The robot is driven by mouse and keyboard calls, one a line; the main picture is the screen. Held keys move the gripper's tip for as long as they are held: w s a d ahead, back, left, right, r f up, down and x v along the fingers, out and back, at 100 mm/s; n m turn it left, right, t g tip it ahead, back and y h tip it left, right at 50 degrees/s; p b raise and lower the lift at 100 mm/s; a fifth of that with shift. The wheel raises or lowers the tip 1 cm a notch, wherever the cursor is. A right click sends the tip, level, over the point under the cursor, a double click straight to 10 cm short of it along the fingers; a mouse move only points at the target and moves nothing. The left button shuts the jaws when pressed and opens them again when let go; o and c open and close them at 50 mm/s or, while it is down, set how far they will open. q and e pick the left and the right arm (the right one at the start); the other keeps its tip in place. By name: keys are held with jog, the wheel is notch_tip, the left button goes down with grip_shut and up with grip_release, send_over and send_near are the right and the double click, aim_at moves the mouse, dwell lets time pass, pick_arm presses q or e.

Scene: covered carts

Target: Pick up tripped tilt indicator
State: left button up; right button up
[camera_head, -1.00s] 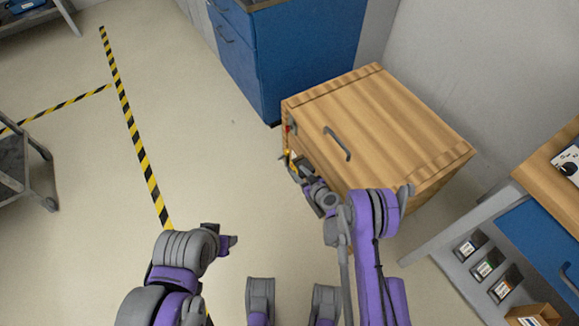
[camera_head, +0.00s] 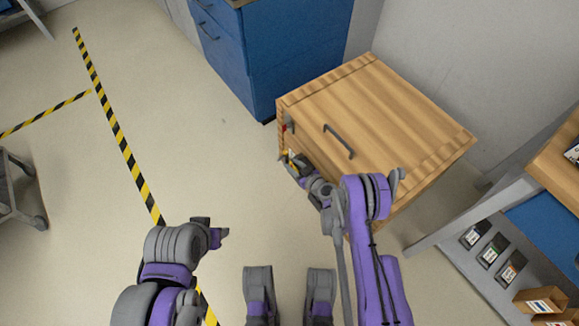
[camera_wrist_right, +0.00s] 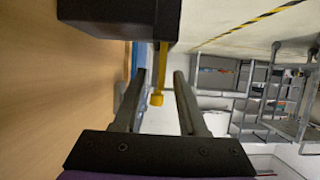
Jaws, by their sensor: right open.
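A wooden crate-like cabinet (camera_head: 380,110) with a dark handle stands in the middle right. A small yellow part (camera_head: 290,153) shows at its left side, below a small red spot (camera_head: 285,128). In the right wrist view a yellow rod with a knobbed end (camera_wrist_right: 157,98) sticks out of a dark block (camera_wrist_right: 118,15). My right gripper (camera_wrist_right: 159,74) is open, with the rod between its fingers; contact cannot be told. My left gripper (camera_head: 222,235) hangs away from the cabinet; its jaws are unclear. Several small dark labelled devices (camera_head: 491,251) stand at right; I cannot tell which item is the tripped indicator.
A blue cabinet (camera_head: 290,55) stands behind the wooden one. A bench with a grey lower shelf (camera_head: 450,250) and small cardboard boxes (camera_head: 540,300) is at right. A grey cart (camera_head: 20,190) is at far left. The floor (camera_head: 215,170) between is clear.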

jog(key=shift+c, duration=0.2)
grip_shut()
jog(key=shift+r, duration=0.1)
